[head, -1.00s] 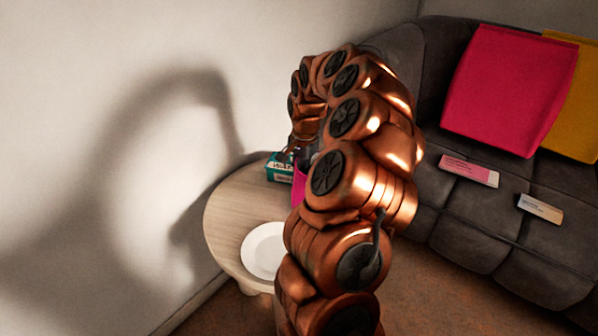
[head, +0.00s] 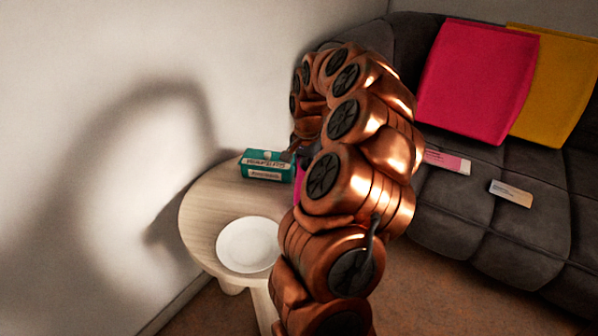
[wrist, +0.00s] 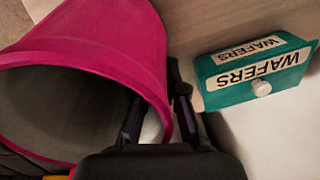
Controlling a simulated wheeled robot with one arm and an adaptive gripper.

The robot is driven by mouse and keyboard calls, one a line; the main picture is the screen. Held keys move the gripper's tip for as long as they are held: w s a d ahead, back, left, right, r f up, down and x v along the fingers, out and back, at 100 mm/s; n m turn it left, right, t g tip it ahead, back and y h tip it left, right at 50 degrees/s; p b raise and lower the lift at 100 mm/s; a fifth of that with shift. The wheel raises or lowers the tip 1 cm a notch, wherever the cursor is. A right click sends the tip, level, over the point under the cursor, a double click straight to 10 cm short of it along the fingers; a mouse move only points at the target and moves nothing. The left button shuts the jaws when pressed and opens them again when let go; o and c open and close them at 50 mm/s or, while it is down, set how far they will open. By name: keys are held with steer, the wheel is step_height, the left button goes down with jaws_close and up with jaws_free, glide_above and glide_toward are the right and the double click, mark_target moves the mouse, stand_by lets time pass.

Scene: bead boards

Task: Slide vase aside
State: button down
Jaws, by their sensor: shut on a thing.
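The pink vase (wrist: 95,45) fills the left of the wrist view, its wide grey-lined mouth facing the camera. My gripper (wrist: 160,103) is shut on the vase's wall near the rim, with one finger inside the mouth and one outside. In the head view only a thin pink strip of the vase (head: 299,180) shows at the right side of the round table. My arm hides the rest of it and most of the gripper. I cannot tell whether its base touches the table.
A teal wafers box (head: 267,166) lies on the round wooden table (head: 207,205), left of the vase; it also shows in the wrist view (wrist: 240,85). A white plate (head: 247,244) sits nearer. A wall is left, a grey sofa (head: 460,215) right.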

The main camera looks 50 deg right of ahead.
steer(key=shift+s+d, duration=0.2)
steer(key=shift+s, duration=0.15)
steer(key=c, duration=1.2)
jaws_free()
steer(key=shift+o, duration=0.2)
steer(key=shift+r, duration=0.1)
step_height(320, 180, up, 12)
steer(key=shift+s, duration=0.45)
steer(key=shift+d, duration=0.1)
